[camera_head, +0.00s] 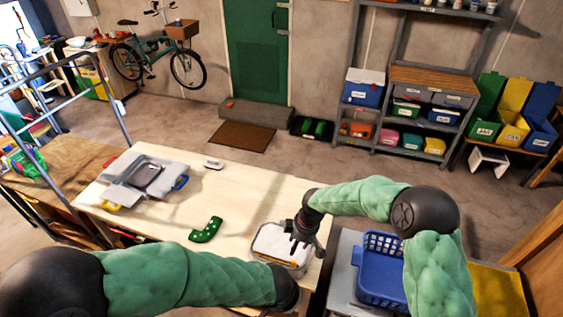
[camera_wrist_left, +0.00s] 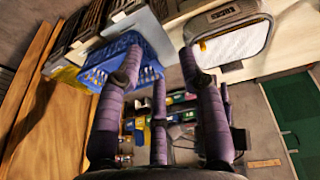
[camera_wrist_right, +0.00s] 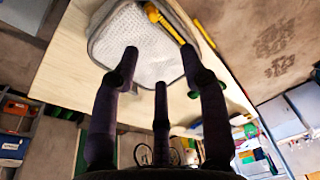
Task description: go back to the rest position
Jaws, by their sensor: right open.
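My right gripper (camera_head: 303,240) hangs over the open grey case (camera_head: 268,250) near the right end of the light wooden table (camera_head: 160,228). In the right wrist view my right gripper (camera_wrist_right: 160,62) has its fingers spread, with nothing between them. The case (camera_wrist_right: 105,48) with its pale mesh lies behind the fingers, and a yellow tool (camera_wrist_right: 165,22) lies at the case's edge. My left arm reaches in from the left in the head view, with its fingers out of sight. In the left wrist view my left gripper (camera_wrist_left: 160,60) has its fingers apart and empty.
A blue basket (camera_head: 382,268) stands on a grey surface right of the table. A green object (camera_head: 206,230), a small white item (camera_head: 214,163) and a grey tray (camera_head: 148,176) lie on the table. The table's middle is clear. Shelves (camera_head: 420,100) stand at the back.

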